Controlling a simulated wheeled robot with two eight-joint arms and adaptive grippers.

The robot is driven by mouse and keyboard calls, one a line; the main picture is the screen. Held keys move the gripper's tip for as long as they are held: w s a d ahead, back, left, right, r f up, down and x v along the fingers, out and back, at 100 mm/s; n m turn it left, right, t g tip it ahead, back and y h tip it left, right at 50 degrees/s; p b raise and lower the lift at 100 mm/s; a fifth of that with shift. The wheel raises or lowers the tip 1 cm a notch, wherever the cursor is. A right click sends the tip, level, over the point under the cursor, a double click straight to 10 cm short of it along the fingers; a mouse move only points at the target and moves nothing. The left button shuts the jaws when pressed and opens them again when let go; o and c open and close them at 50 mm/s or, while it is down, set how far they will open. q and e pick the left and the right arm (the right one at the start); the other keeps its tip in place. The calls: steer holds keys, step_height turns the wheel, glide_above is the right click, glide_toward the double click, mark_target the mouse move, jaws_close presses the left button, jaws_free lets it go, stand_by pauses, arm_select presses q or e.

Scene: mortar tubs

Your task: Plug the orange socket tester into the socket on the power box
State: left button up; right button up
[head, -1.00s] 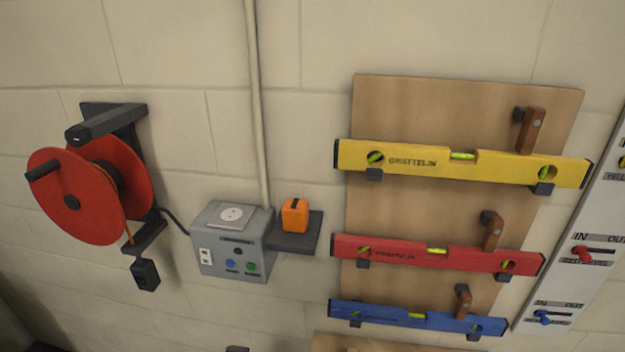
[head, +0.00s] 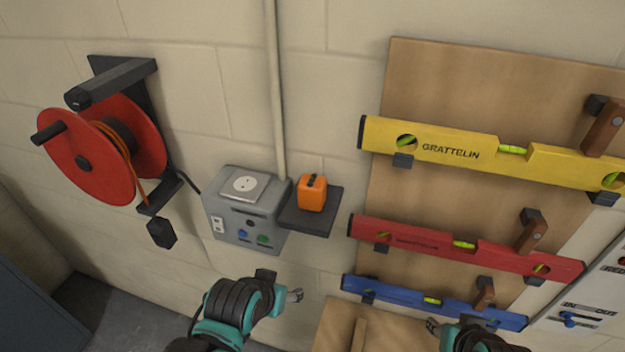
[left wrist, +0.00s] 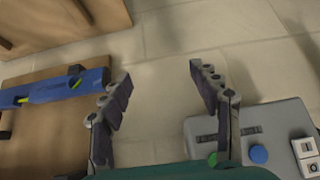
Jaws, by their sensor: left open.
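The orange socket tester (head: 312,194) stands upright on a small dark shelf (head: 322,222) to the right of the power box. The grey power box (head: 232,222) is on the wall, with a round white socket (head: 243,184) in a plate on its top face. My left gripper (head: 294,295) is below the box and shelf, apart from both. In the left wrist view it is open and empty (left wrist: 160,88), with part of the power box (left wrist: 258,130) at the right; the tester is not in that view. My right gripper (head: 433,326) is at the bottom, mostly hidden.
A red cable reel (head: 88,160) hangs left of the box. A wooden board right of the shelf holds yellow (head: 470,150), red (head: 425,241) and blue (head: 400,296) spirit levels. A pipe (head: 275,90) runs up behind the box. Space above the tester is clear.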

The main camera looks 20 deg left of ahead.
arm_select(q)
step_height(320, 180, up, 35)
steer(key=w+n+p, duration=0.1)
steer(key=n+p, duration=0.1)
steer(key=p, duration=3.1)
steer(key=n+g+h+p, duration=0.1)
steer(key=n+g+p, duration=0.2)
steer(key=n+g, duration=0.8)
glide_above(307, 183)
step_height(307, 183, down, 4)
steer(key=n+t, duration=0.4)
steer(key=shift+w+a+r, duration=0.1)
steer(key=shift+r, duration=0.15)
steer(key=shift+w+f, duration=0.1)
steer(key=shift+f, duration=0.1)
steer(key=shift+n, duration=0.3)
